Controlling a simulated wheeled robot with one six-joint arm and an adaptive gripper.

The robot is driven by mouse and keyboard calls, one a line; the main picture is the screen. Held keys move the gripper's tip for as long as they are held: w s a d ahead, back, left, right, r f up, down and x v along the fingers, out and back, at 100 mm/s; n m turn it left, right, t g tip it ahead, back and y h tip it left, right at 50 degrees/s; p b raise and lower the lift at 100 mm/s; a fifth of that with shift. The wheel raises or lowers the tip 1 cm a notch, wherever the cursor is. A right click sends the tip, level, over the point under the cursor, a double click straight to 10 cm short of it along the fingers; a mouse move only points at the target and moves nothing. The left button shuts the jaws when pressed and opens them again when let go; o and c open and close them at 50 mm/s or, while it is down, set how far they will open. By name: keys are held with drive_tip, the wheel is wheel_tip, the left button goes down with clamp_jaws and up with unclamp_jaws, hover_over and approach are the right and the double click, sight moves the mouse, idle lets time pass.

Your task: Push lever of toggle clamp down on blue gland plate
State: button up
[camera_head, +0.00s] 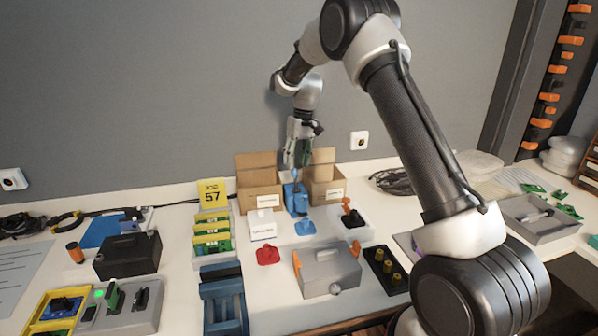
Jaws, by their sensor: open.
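My gripper (297,166) points down at the back of the table, in front of the two cartons. It is open, though its fingertips are small and hard to make out. A blue upright piece (296,200) stands directly below it, between the cartons. It may be the toggle clamp on the blue gland plate, but its lever cannot be picked out. I cannot tell whether the fingers touch it. A small flat blue piece (305,228) lies just in front. To the right, a black fixture (352,219) carries an orange knob (346,205).
Open cartons (262,200) and (327,195) stand close on both sides of my gripper. A white labelled box (262,226), a red piece (267,256) and a grey case (328,270) stand in front. The wall is close behind. My arm crosses the right side.

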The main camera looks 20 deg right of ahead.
sight(295, 170)
drive_tip(key=shift+s+a+f, duration=0.1)
drive_tip(key=shift+a+f, duration=0.1)
drive_tip(key=shift+f, duration=1)
drive_tip(key=shift+a+f, duration=0.2)
drive_tip(key=shift+f, duration=0.95)
clamp_jaws()
